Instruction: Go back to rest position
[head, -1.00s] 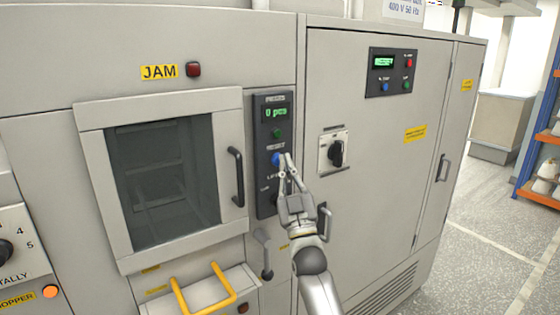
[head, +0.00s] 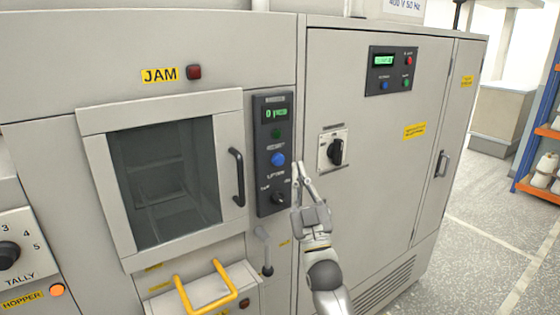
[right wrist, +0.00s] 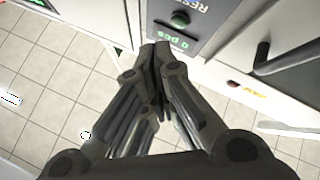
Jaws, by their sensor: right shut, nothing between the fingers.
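My right gripper (head: 298,170) is shut and empty, in front of the machine just right of the dark control panel (head: 262,180). It is apart from the blue button (head: 278,160), which shows uncovered on that panel. In the right wrist view the gripper's fingers (right wrist: 158,60) meet at their tips, with the panel's green display (right wrist: 172,38) beyond them. My left gripper is in neither view.
A windowed door with a dark handle (head: 237,177) is left of the panel. A yellow rail (head: 205,290) juts out below it. A rotary switch (head: 335,151) is on the cabinet to the right. Open floor (head: 480,250) lies at the right.

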